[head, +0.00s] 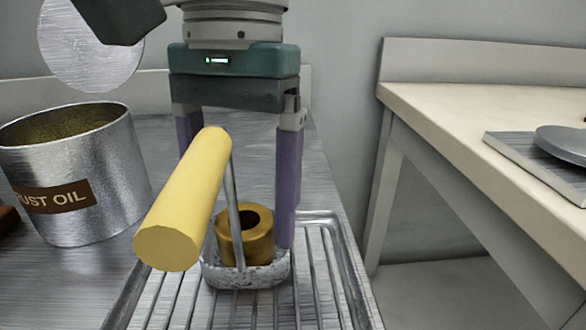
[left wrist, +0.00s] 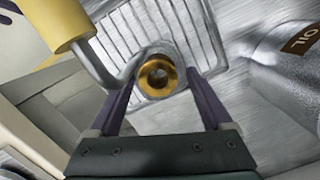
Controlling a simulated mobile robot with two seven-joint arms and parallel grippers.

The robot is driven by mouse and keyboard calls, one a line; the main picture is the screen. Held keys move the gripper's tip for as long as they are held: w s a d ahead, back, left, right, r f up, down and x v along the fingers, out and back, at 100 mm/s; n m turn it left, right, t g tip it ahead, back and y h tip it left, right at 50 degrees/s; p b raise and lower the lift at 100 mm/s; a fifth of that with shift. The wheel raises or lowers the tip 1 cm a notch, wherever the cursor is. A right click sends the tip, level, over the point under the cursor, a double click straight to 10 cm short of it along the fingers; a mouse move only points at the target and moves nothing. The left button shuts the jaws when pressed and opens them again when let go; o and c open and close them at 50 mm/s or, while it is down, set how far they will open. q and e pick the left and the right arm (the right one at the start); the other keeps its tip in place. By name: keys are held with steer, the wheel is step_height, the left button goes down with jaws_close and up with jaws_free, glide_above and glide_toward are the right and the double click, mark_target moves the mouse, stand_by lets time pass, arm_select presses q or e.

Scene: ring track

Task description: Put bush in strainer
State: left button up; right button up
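The bush (head: 262,243) is a short gold-brown ring with a round hole. It sits upright in the bowl of the strainer (head: 246,275), a small speckled metal cup with a bent rod and a thick yellow handle (head: 183,200). My left gripper (head: 243,205) points down from above with its purple fingers apart, one on each side of the bush. The handle hides part of the left finger. In the left wrist view the bush (left wrist: 159,77) shows between and just beyond the open fingertips (left wrist: 160,88), with a gap on each side. My right gripper is not in view.
The strainer stands on a ribbed metal drain rack (head: 335,300). A metal can (head: 105,165) labelled "RUST OIL" stands open at the left, a round disc (head: 90,40) above it. A separate bench (head: 450,120) with a grey tray is at the right, across a gap.

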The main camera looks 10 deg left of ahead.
mark_target(250, 208)
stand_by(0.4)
arm_select(q)
step_height(250, 208, up, 12)
steer(key=w+p, duration=0.1)
steer(key=p, duration=0.3)
steer(key=shift+w+p, duration=0.2)
steer(key=shift+p, duration=0.1)
